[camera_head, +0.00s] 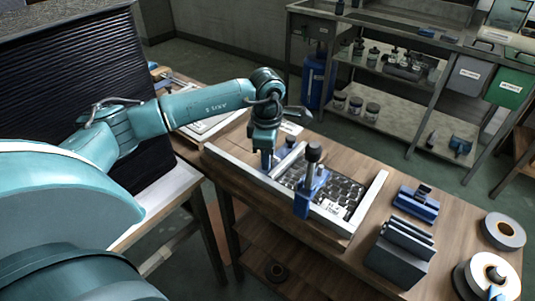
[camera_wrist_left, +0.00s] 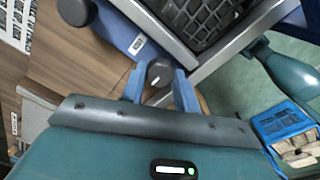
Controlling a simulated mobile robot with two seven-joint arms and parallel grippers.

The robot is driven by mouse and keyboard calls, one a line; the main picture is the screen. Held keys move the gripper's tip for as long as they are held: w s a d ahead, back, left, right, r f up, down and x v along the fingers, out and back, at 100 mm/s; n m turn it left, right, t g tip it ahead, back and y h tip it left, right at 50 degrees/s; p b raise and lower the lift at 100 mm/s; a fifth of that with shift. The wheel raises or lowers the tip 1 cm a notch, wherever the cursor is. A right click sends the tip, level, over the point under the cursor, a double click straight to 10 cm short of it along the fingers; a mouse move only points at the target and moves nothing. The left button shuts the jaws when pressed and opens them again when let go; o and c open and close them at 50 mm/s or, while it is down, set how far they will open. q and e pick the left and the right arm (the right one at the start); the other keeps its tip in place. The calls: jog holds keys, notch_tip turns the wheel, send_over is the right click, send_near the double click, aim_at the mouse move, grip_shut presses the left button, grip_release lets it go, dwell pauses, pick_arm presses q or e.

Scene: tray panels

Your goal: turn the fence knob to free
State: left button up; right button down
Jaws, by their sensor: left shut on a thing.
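The fence knob (camera_wrist_left: 158,72) is a dark round knob with a small white pointer mark, in the left wrist view. The blue fingers of my left gripper (camera_wrist_left: 159,88) are on either side of it, shut on it. The knob stands beside a blue fence piece (camera_wrist_left: 118,32) with a small white label, whose text is too small to read. In the head view my left gripper (camera_head: 267,158) points down at the left end of the tray panel's frame (camera_head: 345,222), and it hides the knob there. My right gripper is not in view.
A blue block (camera_head: 417,204), a dark grey holder (camera_head: 398,255) and tape rolls (camera_head: 503,231) stand on the wooden bench at right. Shelves stand behind.

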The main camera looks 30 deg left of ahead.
pick_arm(q)
jog(key=o, duration=1)
jog(key=shift+c, duration=0.2)
notch_tip(320, 180, up, 13)
jog(key=shift+s+r, duration=0.15)
jog(key=shift+s, duration=0.05)
jog(key=shift+d, duration=0.1)
